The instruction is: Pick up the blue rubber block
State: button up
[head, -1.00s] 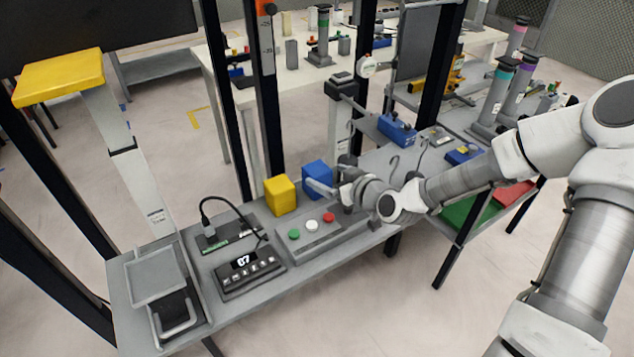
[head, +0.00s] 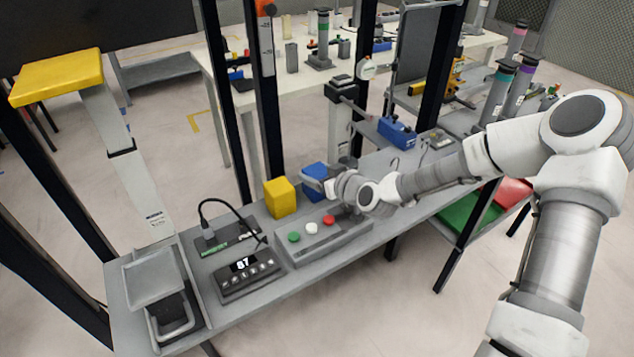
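The blue rubber block (head: 314,175) stands on the grey bench, just right of a yellow block (head: 280,197). My gripper (head: 318,187) is at the near right side of the blue block, reaching in from the right. A pale finger shows against the block's front and covers part of it. The far side of the gripper is hidden, so I cannot tell whether the fingers are apart or closed on the block.
A button box (head: 320,236) with green, white and red buttons lies in front of the blocks. A device with a display (head: 250,274) and a grey tray (head: 154,278) are to the left. Black uprights stand behind the bench. A blue device (head: 397,132) is farther right.

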jog(key=c, duration=0.9)
jog(key=shift+r, duration=0.15)
